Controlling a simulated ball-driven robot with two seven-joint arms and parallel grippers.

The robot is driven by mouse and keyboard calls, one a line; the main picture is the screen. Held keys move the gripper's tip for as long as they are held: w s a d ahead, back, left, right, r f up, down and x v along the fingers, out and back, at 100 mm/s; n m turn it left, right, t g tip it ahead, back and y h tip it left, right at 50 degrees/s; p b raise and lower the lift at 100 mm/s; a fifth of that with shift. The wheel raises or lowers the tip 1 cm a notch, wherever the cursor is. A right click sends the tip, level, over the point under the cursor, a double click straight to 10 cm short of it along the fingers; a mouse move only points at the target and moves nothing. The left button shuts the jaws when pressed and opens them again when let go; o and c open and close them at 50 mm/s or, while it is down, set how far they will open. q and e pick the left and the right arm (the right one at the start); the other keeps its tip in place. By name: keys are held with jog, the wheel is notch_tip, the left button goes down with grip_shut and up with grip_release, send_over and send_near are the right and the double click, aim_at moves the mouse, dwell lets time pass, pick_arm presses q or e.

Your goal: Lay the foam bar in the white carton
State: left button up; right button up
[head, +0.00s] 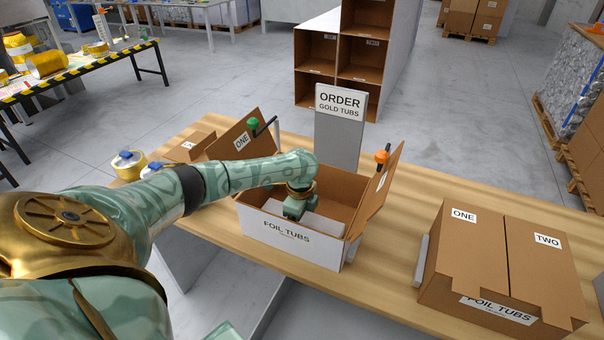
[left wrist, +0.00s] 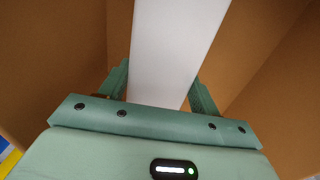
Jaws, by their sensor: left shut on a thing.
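The white carton (head: 255,222) stands open on the wooden table, its white front labelled FOIL TUBS and its brown flaps raised. My left gripper (head: 296,212) reaches down inside it. In the left wrist view my left gripper (left wrist: 160,98) is shut on the white foam bar (left wrist: 178,45), which runs away from the fingers between brown carton walls. In the head view part of the foam bar (head: 322,227) shows inside the carton. Whether it touches the carton floor is hidden. My right gripper is not in view.
A closed brown carton (head: 500,265) marked ONE and TWO stands at the right, a pale strip (head: 421,262) beside it. An ORDER GOLD TUBS sign (head: 340,103) stands behind the open carton. Gold tubs (head: 128,165) sit at the left. Bare table lies between the cartons.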

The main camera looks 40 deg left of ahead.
pick_arm(q)
notch_tip(320, 180, down, 2)
jog(key=shift+f, duration=0.15)
jog(key=o, duration=1)
notch_tip(320, 180, up, 11)
jog(key=p, duration=0.4)
jog(key=shift+r, duration=0.65)
